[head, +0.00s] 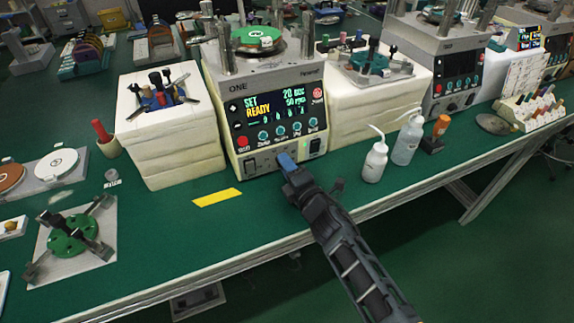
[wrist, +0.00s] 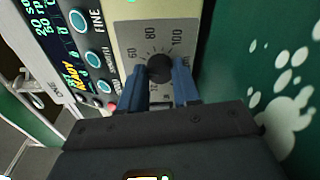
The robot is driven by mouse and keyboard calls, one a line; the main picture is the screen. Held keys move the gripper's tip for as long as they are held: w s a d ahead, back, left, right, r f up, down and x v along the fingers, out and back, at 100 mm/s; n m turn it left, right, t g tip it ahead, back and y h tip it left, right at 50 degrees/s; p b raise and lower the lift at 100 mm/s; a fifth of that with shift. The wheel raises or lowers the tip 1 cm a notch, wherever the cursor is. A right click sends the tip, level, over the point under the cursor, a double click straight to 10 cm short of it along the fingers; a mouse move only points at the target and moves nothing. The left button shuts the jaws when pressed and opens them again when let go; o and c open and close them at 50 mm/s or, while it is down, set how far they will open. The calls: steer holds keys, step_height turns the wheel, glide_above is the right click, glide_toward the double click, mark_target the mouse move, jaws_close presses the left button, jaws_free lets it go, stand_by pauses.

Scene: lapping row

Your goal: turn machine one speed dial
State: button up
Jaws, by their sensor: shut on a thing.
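Machine one (head: 300,74), labelled ONE, stands on the green bench in the head view. Its display (head: 275,108) reads SET, READY, 20 sec and 50 rpm. My gripper (head: 287,161) reaches the low front of the machine, and its blue fingers hide the dial there. In the wrist view the black round speed dial (wrist: 160,67) sits on a grey scale plate (wrist: 130,35) with numbers including 60, 80 and 100. The blue fingers of my gripper (wrist: 160,78) are shut on the dial, one on each side.
White block stacks stand left (head: 176,150) and right (head: 345,108) of the machine. Two white bottles (head: 375,162) (head: 407,140) and an orange-capped bottle (head: 441,126) stand to the right. A yellow strip (head: 217,197) lies on the bench. The bench front is mostly clear.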

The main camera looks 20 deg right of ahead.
steer(key=shift+f+m, duration=0.15)
steer(key=shift+m, duration=1.95)
steer(key=o, duration=1.1)
steer(key=shift+c, duration=0.2)
steer(key=shift+s+d+p, duration=0.2)
steer(key=shift+s+p, duration=0.2)
steer(key=shift+s, duration=1.55)
steer(key=shift+s+d+p, duration=0.15)
steer(key=shift+s+p, duration=0.2)
steer(key=shift+s, duration=1.6)
